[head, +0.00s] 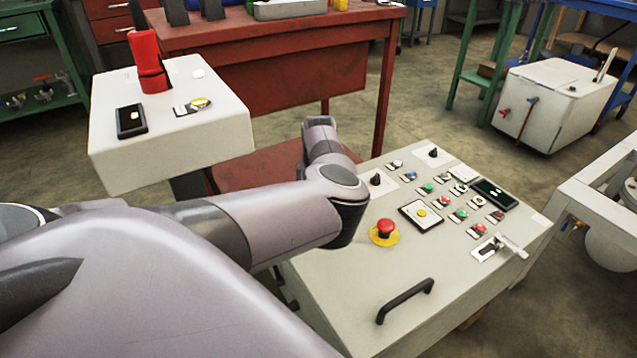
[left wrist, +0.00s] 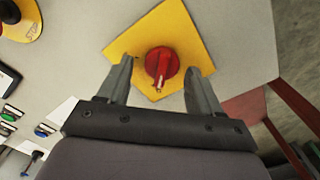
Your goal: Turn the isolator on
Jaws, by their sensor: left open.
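The isolator is a red rotary knob (left wrist: 162,63) on a yellow square plate (left wrist: 183,25), seen in the left wrist view. The knob's raised grip runs roughly up and down in that picture. My left gripper (left wrist: 159,68) is open, with one finger on each side of the knob. I cannot tell whether either finger touches it. In the head view my left arm reaches over the sloped control console (head: 350,310), and the isolator and the left gripper are hidden by the arm. My right gripper is not in view.
A red emergency stop button (head: 386,229) on a yellow disc, several small buttons, and a black handle (head: 405,301) stand out from the console. A white box (head: 215,130) with a red handle (head: 149,60) is at left. A red workbench (head: 300,70) stands behind.

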